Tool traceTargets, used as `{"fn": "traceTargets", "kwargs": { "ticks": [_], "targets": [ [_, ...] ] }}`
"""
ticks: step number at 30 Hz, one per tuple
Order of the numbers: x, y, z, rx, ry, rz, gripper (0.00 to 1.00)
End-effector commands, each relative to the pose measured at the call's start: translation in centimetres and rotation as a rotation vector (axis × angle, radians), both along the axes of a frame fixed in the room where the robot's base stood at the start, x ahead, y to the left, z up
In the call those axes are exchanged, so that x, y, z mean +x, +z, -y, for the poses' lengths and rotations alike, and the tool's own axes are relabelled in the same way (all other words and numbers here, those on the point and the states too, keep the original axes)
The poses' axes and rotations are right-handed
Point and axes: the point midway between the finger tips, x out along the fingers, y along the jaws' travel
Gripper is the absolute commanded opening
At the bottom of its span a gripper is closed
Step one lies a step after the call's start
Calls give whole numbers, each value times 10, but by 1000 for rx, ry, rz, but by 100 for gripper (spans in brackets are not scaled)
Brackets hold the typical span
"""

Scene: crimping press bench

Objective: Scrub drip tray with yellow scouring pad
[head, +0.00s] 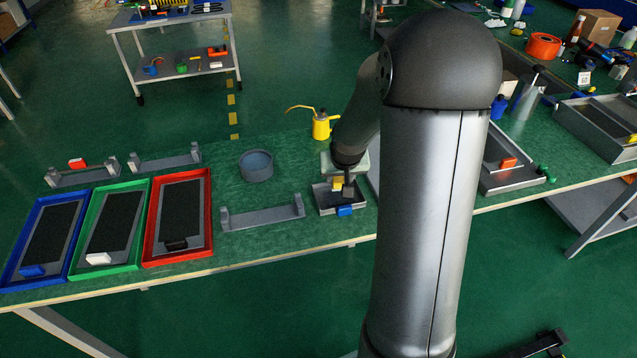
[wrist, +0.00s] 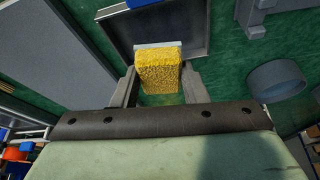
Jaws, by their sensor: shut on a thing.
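My gripper (head: 343,186) is shut on the yellow scouring pad (head: 338,182). In the wrist view, the pad (wrist: 159,72) sits between the two fingers (wrist: 160,84), with a pale strip along its far edge. The small grey drip tray (head: 325,206) lies on the green bench below my gripper; its wall also shows in the wrist view (wrist: 207,54). The pad is over the tray's back part; I cannot tell whether it touches the floor. A blue block (head: 345,211) is at the tray's front edge.
Blue (head: 14,262), green (head: 75,268) and red (head: 149,256) trays stand at left. A grey bracket (head: 262,217) and a round grey bowl (head: 257,166) are left of the drip tray. A yellow oil can (head: 321,127) stands behind it. A large grey panel (wrist: 58,50) is close beside my gripper.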

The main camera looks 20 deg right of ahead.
Motion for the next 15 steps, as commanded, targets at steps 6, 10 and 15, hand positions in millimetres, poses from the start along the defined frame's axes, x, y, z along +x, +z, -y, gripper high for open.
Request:
{"fn": "traceTargets", "kwargs": {
  "ticks": [6, 10, 15],
  "targets": [
    [0, 1, 1, 0, -2, 0, 22],
    [0, 1, 1, -1, -1, 0, 22],
    [0, -7, 1, -1, -1, 0, 22]
  ]
}}
